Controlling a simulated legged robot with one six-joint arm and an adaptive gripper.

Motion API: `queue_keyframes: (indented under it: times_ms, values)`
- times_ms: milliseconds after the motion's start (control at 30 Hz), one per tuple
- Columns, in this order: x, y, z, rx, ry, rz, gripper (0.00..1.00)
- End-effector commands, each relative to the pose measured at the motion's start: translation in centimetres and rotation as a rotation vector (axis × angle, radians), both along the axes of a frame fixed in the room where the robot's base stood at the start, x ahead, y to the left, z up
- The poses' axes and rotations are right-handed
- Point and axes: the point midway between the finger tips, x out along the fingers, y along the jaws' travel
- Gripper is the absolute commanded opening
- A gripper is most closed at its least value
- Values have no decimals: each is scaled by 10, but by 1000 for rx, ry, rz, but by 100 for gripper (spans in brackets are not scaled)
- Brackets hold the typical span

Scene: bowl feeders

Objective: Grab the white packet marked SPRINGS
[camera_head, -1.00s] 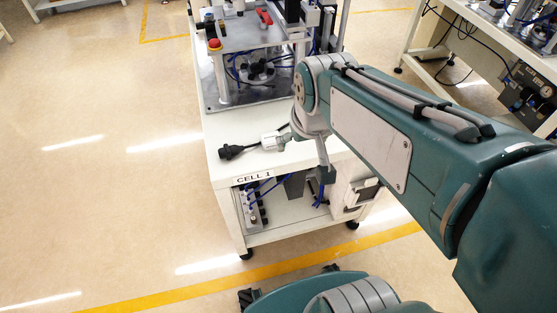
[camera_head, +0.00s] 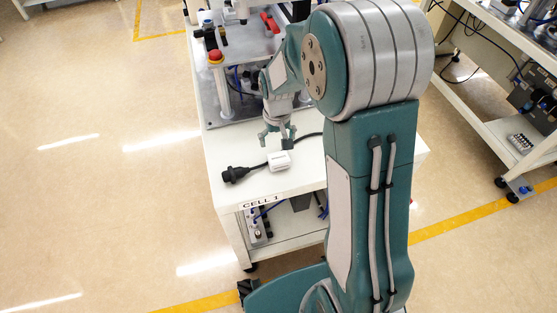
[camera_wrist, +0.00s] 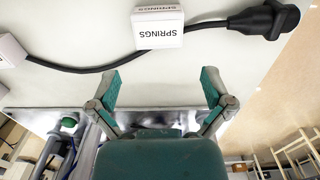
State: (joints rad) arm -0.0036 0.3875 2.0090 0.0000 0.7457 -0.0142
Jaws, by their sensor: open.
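The white packet marked SPRINGS (camera_wrist: 158,29) lies on the white bench top, near the top middle of the wrist view. In the head view the packet (camera_head: 279,161) sits near the bench's front end, beside a black plug. My gripper (camera_wrist: 162,78) is open and empty, with its two fingers spread apart short of the packet. In the head view my gripper (camera_head: 277,138) hangs over the bench just behind the packet, not touching it as far as I can tell.
A black cable with a plug (camera_wrist: 262,20) runs along the bench by the packet. A white block (camera_wrist: 10,50) shows at the wrist view's left edge. The bench top (camera_head: 235,190) is labelled CELL 1. A metal fixture plate (camera_head: 230,110) with a red button (camera_head: 215,57) stands behind.

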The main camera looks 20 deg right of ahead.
Motion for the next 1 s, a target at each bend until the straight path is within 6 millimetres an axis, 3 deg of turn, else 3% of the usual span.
queue_keyframes:
  times_ms: [100,333,600,867,900,1000]
  values:
    - [0,0,-19,0,3,0,100]
    - [1,-1,-39,0,2,0,100]
    - [3,-2,-77,0,1,0,100]
    - [3,-1,-81,0,-1,0,100]
    - [3,-1,-81,0,-1,0,96]
    - [3,-1,-81,0,-1,0,51]
